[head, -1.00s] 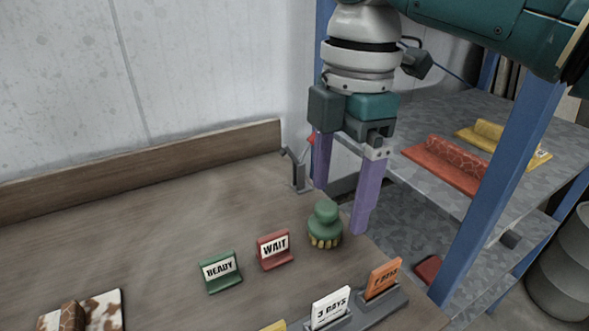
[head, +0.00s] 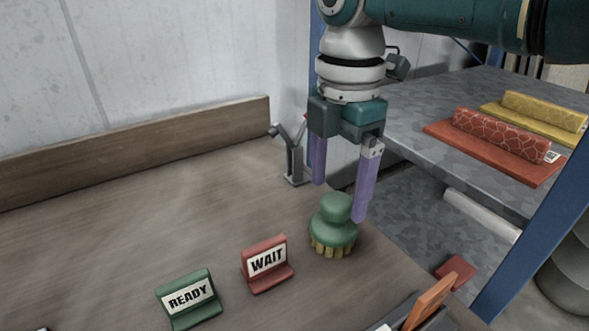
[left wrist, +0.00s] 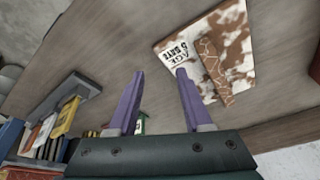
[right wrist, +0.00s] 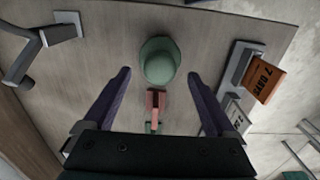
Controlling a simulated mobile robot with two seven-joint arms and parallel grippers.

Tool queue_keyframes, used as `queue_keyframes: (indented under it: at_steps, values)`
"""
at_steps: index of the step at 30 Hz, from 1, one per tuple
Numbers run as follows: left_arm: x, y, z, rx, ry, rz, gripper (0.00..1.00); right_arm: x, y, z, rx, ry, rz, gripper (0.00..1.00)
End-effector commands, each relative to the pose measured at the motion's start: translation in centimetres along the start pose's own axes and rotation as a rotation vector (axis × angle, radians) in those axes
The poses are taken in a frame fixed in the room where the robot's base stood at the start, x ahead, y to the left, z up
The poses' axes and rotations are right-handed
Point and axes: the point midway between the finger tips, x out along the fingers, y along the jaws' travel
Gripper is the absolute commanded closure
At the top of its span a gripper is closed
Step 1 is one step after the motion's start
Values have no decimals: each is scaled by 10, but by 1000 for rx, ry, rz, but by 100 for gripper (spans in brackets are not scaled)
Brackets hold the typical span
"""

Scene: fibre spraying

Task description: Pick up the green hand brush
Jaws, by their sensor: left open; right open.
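The green hand brush (head: 334,226) stands upright, bristles down, near the right edge of the brown table. It has a round knob on top and tan bristles below. My right gripper (head: 338,200) is open, its purple fingers pointing down just above and behind the brush, one finger close to the knob's right side. In the right wrist view the brush (right wrist: 160,60) shows ahead of and between the open fingertips (right wrist: 158,78), with nothing between the fingers. My left gripper (left wrist: 160,74) is open and empty over another part of the table; it is not in the head view.
A red WAIT sign (head: 266,265) and a green READY sign (head: 188,298) stand left of the brush. A grey forked stand (head: 292,156) is behind it. An orange card (head: 431,300) is at front right. A shelf (head: 430,155) with rolls lies right, beyond a gap.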

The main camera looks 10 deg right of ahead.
Motion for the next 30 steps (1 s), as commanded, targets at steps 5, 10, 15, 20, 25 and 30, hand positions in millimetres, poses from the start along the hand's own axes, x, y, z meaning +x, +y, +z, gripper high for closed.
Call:
queue_keyframes:
  at_steps: [5,10,15,20,25,30]
  values:
    - [14,-1,4,4,0,-3,50,30,0,2,1,1,-1,9]
    - [14,-2,5,8,0,-6,50,34,0,2,0,0,1,9]
    - [14,-2,4,10,1,-8,50,33,0,2,0,0,1,12]
    - [14,-2,4,10,2,-8,50,33,0,2,0,0,1,30]
    - [14,-2,4,9,2,-8,50,33,0,3,1,0,1,50]
    - [14,-2,4,8,3,-7,50,33,0,3,1,0,1,69]
